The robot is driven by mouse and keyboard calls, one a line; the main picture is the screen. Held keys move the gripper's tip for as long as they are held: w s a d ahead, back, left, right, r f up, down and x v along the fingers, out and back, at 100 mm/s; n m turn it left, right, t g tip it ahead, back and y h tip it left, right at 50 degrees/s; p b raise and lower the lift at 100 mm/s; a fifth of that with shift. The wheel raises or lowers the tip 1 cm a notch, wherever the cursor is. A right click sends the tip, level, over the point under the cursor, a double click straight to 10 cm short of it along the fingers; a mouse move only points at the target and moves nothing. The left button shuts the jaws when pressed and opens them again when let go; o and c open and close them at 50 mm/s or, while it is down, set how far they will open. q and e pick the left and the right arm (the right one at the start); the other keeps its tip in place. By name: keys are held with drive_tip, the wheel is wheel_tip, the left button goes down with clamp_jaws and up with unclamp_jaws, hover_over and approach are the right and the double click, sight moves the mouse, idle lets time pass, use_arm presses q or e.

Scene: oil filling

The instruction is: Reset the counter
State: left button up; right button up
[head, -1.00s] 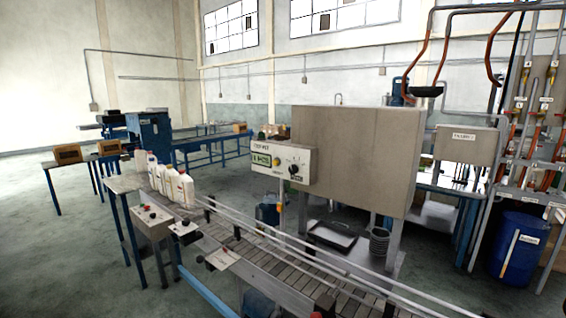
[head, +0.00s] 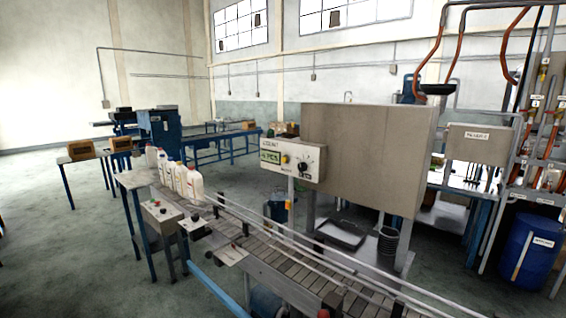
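The counter (head: 292,158) is a pale box on the front of a large grey-beige cabinet (head: 368,158), right of the picture's middle. It carries a green display (head: 270,156), a yellow button (head: 285,160) and a black knob (head: 303,165). The display's digits are too small to read surely. Neither of my grippers shows in the head view.
A slatted conveyor (head: 268,255) with rails runs in front of the counter. Several white bottles (head: 181,178) stand at its far left end. A control box (head: 160,214) sits on its near side. A blue barrel (head: 527,248) stands at right. Open floor lies at left.

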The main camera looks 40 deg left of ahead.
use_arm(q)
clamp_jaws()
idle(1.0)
